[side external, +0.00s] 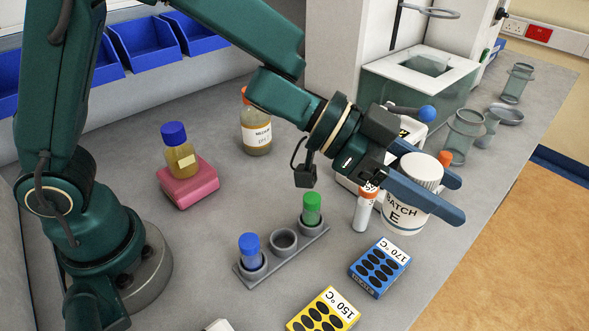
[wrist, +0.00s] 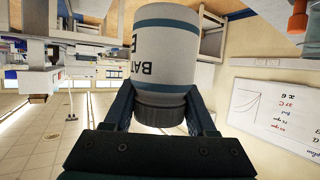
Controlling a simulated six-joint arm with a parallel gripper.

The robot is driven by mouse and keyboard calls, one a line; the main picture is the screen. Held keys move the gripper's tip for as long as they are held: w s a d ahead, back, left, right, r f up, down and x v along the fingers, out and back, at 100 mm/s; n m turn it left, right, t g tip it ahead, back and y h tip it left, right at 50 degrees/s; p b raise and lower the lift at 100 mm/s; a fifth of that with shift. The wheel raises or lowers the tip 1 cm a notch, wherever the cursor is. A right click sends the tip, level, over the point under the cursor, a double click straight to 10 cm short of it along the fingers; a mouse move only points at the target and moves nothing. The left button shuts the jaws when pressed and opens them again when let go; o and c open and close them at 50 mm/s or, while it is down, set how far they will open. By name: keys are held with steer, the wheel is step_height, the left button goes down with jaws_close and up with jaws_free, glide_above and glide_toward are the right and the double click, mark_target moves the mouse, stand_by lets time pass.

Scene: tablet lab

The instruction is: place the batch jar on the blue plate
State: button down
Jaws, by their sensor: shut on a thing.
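The batch jar (side external: 405,212) is white with a ribbed lid and the label "BATCH E". My gripper (side external: 457,198) is shut on it, with one blue finger on each side near the lid. In the side view the jar looks roughly upright at the right of the bench; I cannot tell whether its base touches the bench. The wrist view shows the jar (wrist: 165,45) upside down between the fingers (wrist: 160,97). A flat blue plate (side external: 379,268) marked "170 °C", with dark ovals, lies on the bench in front of the jar, to its lower left.
A white tube with an orange cap (side external: 364,208) stands close left of the jar. A yellow plate (side external: 323,312) marked "150 °C" lies nearby. A grey rack (side external: 283,243) holds blue- and green-capped vials. Glassware (side external: 466,128) stands behind right. The bench's right edge is near the jar.

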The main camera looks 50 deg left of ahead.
steer(key=shift+s+f, duration=0.1)
steer(key=shift+f, duration=5.1)
steer(key=shift+f, duration=0.15)
steer(key=shift+c, duration=1)
jaws_free()
